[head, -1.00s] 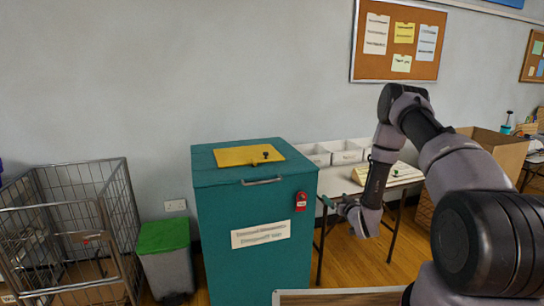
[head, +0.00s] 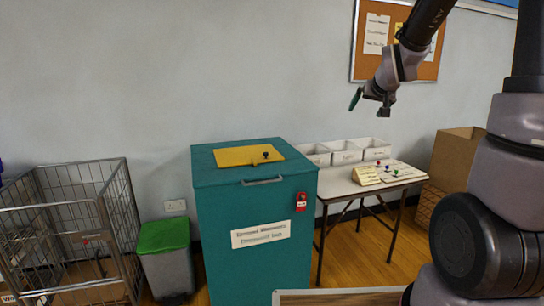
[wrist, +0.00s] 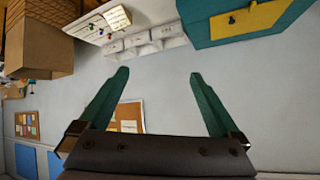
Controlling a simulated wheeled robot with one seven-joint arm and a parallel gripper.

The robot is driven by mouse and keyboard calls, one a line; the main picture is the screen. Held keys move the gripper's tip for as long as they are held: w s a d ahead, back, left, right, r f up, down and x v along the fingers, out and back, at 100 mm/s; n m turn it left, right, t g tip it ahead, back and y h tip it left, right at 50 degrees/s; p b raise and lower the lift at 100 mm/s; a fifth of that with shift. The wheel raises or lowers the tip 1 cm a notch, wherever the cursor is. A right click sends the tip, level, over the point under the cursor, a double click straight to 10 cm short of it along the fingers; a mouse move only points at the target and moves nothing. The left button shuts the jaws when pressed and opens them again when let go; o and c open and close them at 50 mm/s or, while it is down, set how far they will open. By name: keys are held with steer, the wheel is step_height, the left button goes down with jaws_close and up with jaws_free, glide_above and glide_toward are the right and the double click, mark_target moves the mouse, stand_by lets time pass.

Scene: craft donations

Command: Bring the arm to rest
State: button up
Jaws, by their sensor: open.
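My gripper (head: 370,98) is raised in front of the grey wall in the head view, above the small table and to the right of the teal cabinet. In the wrist view its two green fingers (wrist: 158,82) are spread wide apart with nothing between them. My arm comes down from the upper right of the head view, bent at the elbow out of the top of the picture.
A teal cabinet (head: 255,270) with a yellow flap (head: 245,156) stands at the middle. A table (head: 340,186) with white bins (head: 346,152) is beside it. A green-lidded bin (head: 163,237), a wire cage (head: 70,215) and a cardboard box (head: 455,160) stand around. Open wall surrounds the gripper.

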steer(key=s+a+r+g, duration=0.1)
steer(key=s+r, duration=0.1)
steer(key=s, duration=0.7)
steer(key=s+a+r+m+g+y, duration=0.1)
steer(key=s+a+r, duration=0.1)
steer(key=s, duration=0.8)
steer(key=s+a+r+g+y, duration=0.1)
steer(key=s+r, duration=0.1)
steer(key=s, duration=0.7)
steer(key=shift+s+a+r+m+g, duration=0.25)
steer(key=shift+s+a+m+g, duration=0.05)
steer(key=shift+a, duration=0.05)
